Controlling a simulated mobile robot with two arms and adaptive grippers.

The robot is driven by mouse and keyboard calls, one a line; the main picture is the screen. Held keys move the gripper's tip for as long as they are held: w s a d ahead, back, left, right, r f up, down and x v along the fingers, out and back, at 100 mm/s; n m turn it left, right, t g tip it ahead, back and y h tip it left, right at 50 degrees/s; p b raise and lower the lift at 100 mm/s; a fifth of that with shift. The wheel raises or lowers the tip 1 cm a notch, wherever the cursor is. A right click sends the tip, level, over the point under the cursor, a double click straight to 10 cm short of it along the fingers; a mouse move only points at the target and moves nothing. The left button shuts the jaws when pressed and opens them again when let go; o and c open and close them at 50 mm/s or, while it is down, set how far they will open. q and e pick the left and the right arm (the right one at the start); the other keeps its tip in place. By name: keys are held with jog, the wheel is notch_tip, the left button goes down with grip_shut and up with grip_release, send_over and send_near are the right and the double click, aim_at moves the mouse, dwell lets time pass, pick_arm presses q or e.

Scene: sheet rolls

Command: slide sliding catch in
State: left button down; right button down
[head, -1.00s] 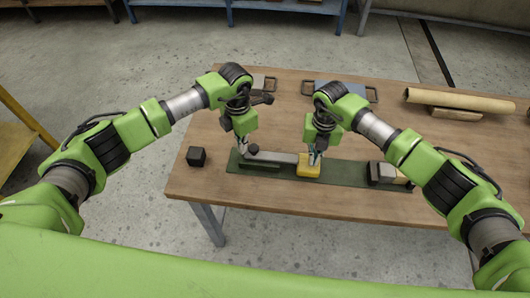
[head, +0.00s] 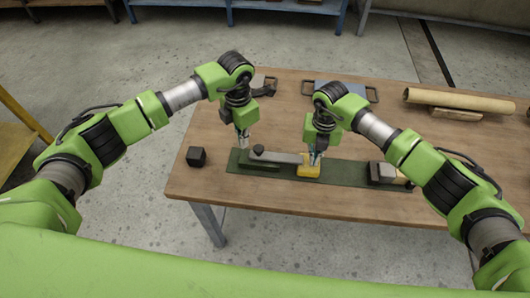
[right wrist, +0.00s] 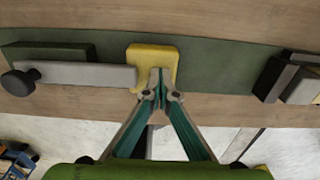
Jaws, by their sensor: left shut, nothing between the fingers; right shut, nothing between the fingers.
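The sliding catch is a grey bar (head: 282,157) with a black knob (head: 258,149) at its left end. It lies along a dark green base strip (head: 345,173). Its right end meets a yellow block (head: 308,171); how far it reaches into the block I cannot tell. The right wrist view also shows the bar (right wrist: 90,75), knob (right wrist: 18,82) and yellow block (right wrist: 150,57). My left gripper (head: 243,143) is shut and empty, just left of the knob. My right gripper (right wrist: 160,92) is shut, its tips at the yellow block's near edge, with nothing between them.
Grey and dark blocks (head: 381,172) stand at the strip's right end. Behind are a blue-grey tray with handles (head: 340,88) and a tan roll (head: 459,100).

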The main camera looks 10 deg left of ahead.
pick_arm(q)
jog(key=shift+a+r, duration=0.3)
jog(key=shift+r, duration=0.55)
jog(key=shift+a+r, duration=0.35)
jog(key=shift+r, duration=0.45)
jog(key=shift+a+r, duration=0.3)
jog(key=shift+r, duration=0.55)
pick_arm(e)
jog(key=shift+s+f, duration=0.25)
jog(key=shift+f, duration=0.05)
jog(key=shift+r, duration=0.1)
jog(key=shift+w+r, duration=0.2)
jog(key=shift+r, duration=0.55)
notch_tip(320, 180, up, 8)
